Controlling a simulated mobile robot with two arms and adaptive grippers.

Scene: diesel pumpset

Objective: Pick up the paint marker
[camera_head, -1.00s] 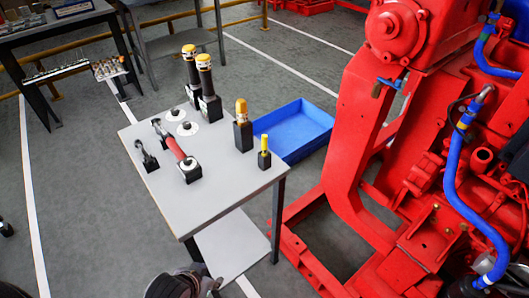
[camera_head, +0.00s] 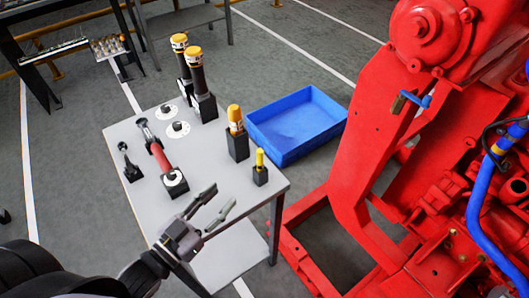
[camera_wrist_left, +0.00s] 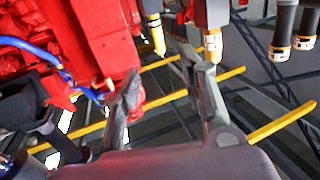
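The paint marker looks to be the slim yellow stick (camera_head: 260,158) standing upright in a small black holder (camera_head: 260,176) near the table's right corner. It also shows, inverted, near the top of the left wrist view (camera_wrist_left: 157,34). My left gripper (camera_head: 217,201) is open and empty at the table's front edge, nearer the camera and to the left of the marker. Its two fingers are spread apart in the left wrist view (camera_wrist_left: 164,95), with the marker seen beyond them and not touched. My right gripper is not in view.
An orange-capped container (camera_head: 235,119) in a black holder stands just left of the marker. Two yellow-capped black bottles (camera_head: 197,72) and a red-handled tool (camera_head: 161,157) are also on the grey table (camera_head: 205,165). A blue bin (camera_head: 297,122) and the red pumpset (camera_head: 365,150) lie to the right.

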